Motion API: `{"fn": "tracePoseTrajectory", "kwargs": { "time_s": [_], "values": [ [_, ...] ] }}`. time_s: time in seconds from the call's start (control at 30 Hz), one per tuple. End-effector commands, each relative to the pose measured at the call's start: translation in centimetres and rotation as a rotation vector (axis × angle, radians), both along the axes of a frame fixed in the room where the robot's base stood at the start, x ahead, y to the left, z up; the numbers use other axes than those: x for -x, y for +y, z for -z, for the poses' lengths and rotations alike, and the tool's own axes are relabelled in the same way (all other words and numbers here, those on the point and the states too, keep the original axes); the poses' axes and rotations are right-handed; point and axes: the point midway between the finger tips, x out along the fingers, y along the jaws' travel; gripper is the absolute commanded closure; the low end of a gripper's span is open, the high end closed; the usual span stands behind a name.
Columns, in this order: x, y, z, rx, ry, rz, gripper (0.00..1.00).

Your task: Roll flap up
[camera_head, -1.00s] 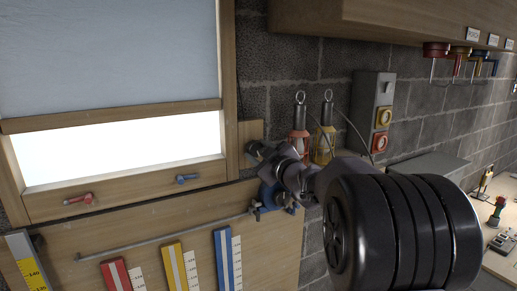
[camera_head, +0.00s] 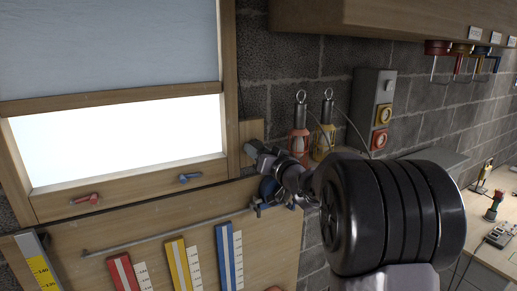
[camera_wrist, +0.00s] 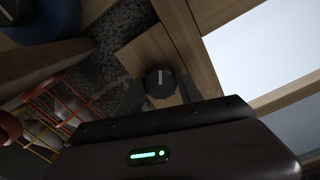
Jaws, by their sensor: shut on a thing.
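The grey-blue flap (camera_head: 110,45) hangs in the wooden window frame at upper left, with a wooden bar (camera_head: 110,99) along its lower edge. A bright open gap (camera_head: 120,140) shows between the bar and the sill. The flap also shows at the right of the wrist view (camera_wrist: 300,125). My gripper (camera_head: 253,148) is at a wooden block on the frame's right side. In the wrist view my gripper (camera_wrist: 160,90) is shut on a dark round knob (camera_wrist: 160,80) with a pale mark, set on the wooden block. The knob is hidden in the head view.
A red lantern (camera_head: 299,130) and a yellow lantern (camera_head: 324,133) hang right of my gripper. A grey switch box (camera_head: 373,105) is on the brick wall. Red and blue pegs are on the sill. Red, yellow and blue scales (camera_head: 179,265) stand below.

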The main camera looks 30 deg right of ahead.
Motion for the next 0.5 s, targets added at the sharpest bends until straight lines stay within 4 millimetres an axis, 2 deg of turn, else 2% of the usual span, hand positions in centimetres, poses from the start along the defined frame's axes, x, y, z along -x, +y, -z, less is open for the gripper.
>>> {"fn": "tracePoseTrajectory", "kwargs": {
  "time_s": [0.5],
  "values": [
    [-0.01,0.12,-0.25,-0.487,0.017,0.000,0.98]
  ]
}}
